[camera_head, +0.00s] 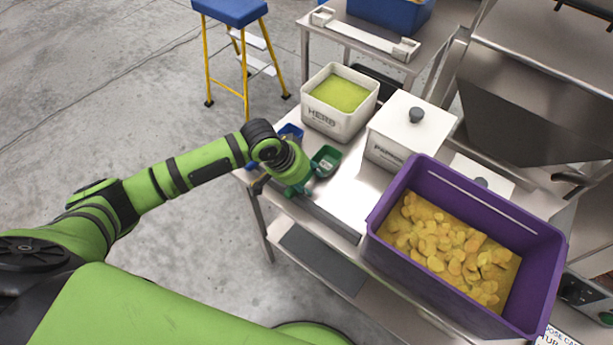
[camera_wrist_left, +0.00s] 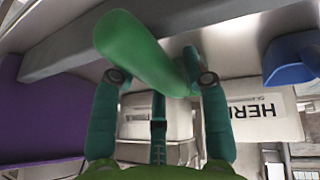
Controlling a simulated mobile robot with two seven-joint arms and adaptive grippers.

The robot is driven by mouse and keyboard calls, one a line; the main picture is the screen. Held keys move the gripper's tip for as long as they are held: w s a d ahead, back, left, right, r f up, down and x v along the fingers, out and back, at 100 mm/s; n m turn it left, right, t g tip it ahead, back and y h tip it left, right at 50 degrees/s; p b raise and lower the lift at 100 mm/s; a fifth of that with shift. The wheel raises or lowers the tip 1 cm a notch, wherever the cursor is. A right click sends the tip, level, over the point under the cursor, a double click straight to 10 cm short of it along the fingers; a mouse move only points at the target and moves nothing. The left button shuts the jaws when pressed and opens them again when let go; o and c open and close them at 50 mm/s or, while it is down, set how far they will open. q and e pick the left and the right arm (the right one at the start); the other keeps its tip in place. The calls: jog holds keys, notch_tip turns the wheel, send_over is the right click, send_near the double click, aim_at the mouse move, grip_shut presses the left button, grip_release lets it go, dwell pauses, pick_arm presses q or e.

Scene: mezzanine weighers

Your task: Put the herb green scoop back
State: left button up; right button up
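The herb green scoop (camera_head: 326,159) is at my left gripper (camera_head: 297,187), over the steel bench front, its green cup facing up. In the left wrist view, its rounded green handle (camera_wrist_left: 140,50) lies between the teal fingers of my left gripper (camera_wrist_left: 160,82), which appear closed around it; the handle hides part of the fingertips. Whether the scoop touches the bench is unclear. The white herb bin (camera_head: 328,124), holding green powder, stands just behind the scoop.
A blue scoop (camera_head: 291,132) lies left of the herb bin; it also shows in the wrist view (camera_wrist_left: 295,62). A lidded white bin (camera_head: 395,145) stands right of the herb bin. A purple crate (camera_head: 395,258) of yellow pieces occupies the front right. Bare steel bench (camera_head: 345,195) lies between.

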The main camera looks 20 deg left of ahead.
pick_arm(q)
jog(key=shift+r, duration=0.1)
jog(key=shift+a+r, duration=0.1)
jog(key=shift+r, duration=0.15)
jog(key=v, duration=1.1)
jog(key=shift+r+b, duration=0.3)
jog(key=shift+b, duration=0.1)
